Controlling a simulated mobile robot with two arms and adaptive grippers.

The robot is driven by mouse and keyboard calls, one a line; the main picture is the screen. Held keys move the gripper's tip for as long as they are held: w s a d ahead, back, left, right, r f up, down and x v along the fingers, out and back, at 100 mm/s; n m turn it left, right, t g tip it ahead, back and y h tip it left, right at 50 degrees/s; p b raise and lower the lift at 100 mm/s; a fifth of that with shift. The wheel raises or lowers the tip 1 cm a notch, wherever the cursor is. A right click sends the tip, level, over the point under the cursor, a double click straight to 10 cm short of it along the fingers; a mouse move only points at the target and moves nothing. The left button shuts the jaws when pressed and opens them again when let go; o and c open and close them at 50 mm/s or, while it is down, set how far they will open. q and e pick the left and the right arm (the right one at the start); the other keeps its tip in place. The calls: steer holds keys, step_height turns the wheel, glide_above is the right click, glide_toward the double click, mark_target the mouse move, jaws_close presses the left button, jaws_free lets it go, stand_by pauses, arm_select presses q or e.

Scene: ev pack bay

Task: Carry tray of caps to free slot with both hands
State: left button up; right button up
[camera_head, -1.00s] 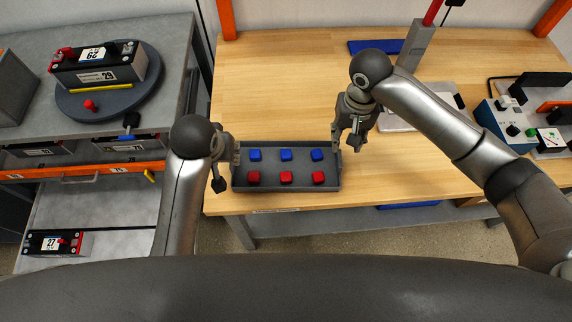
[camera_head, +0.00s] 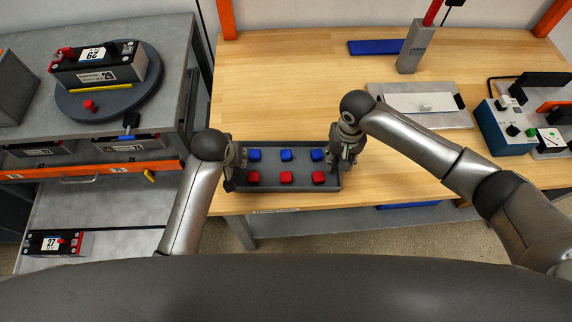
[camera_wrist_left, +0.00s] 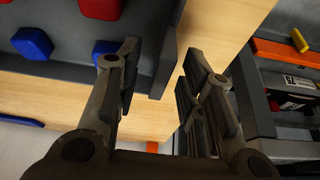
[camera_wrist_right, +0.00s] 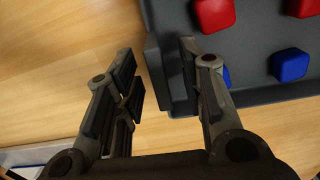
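The dark grey tray (camera_head: 270,167) lies flat at the front of the wooden bench, holding a row of blue caps and a row of red caps. My left gripper (camera_head: 231,172) is at the tray's left end. In the left wrist view its fingers (camera_wrist_left: 158,75) are apart, with the tray's end wall between them. My right gripper (camera_head: 343,162) is at the right end. In the right wrist view its fingers (camera_wrist_right: 158,72) are also apart, on either side of the end wall. Neither gripper visibly clamps the tray. I cannot identify the free slot.
Left is a grey unit with a round turntable (camera_head: 83,108) bearing a battery pack (camera_head: 98,66). A flat blue piece (camera_head: 374,47) and a grey post (camera_head: 411,48) are at the back. A grey plate (camera_head: 446,119) and blue box (camera_head: 502,130) stand right. The bench behind the tray is clear.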

arm_select(q)
steer(key=shift+c, duration=0.4)
arm_select(e)
steer(key=shift+c, duration=0.3)
arm_select(q)
jaws_close()
arm_select(e)
jaws_close()
arm_select(q)
steer(key=shift+r, duration=0.1)
arm_select(e)
steer(key=shift+r, duration=0.1)
